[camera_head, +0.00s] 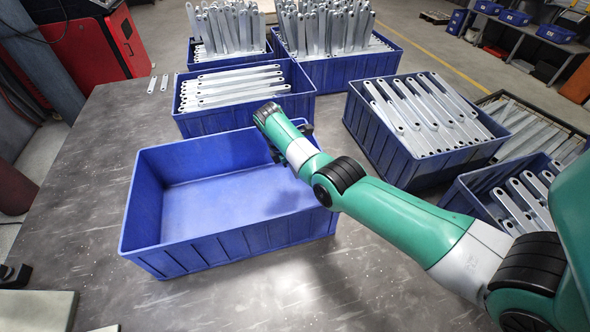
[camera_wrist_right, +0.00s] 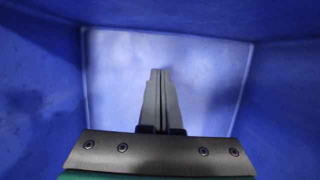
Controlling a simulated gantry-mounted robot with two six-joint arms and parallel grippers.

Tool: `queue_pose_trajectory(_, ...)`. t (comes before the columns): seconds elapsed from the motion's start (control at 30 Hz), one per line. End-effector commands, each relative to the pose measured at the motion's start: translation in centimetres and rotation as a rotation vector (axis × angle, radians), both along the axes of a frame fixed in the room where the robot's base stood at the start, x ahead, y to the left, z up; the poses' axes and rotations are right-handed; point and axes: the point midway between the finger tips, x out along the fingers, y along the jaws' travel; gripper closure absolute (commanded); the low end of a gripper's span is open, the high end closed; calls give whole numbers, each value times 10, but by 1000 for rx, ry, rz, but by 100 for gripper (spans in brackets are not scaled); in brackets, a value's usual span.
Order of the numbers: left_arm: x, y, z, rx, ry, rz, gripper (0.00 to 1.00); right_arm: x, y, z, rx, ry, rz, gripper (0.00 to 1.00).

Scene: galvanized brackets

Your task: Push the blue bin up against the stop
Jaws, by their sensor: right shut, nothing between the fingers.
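The blue bin (camera_head: 150,205) is empty and stands on the grey table, left of my right arm; its walls and floor fill the right wrist view (camera_wrist_right: 205,65). My right gripper (camera_wrist_right: 161,72) is shut and empty, pointing down towards the bin floor. In the head view my right wrist hangs over the bin's far right part, and the fingertips are hidden or too dark to make out. I cannot tell from the wrist view whether they touch the bin. I cannot identify the stop for certain. My left gripper is not in view.
A blue bin of flat brackets (camera_head: 180,116) stands close behind the empty bin. Other bracket-filled bins stand farther back and at right (camera_head: 380,135). A dark object (camera_head: 14,275) and pale plate (camera_head: 35,310) lie at lower left. The table left of the bin is clear.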

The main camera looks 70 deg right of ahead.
Motion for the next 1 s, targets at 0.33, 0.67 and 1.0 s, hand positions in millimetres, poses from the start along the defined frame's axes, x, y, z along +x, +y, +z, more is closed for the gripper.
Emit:
queue_pose_trajectory(0.33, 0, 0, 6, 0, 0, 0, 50, -26, -19, -41, 1, 2, -3, 100)
queue_pose_trajectory(0.67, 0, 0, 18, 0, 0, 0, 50, -45, -33, -50, 1, 1, 0, 100)
queue_pose_trajectory(1.0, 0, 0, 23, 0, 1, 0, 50, -49, -36, -48, 1, 1, -2, 100)
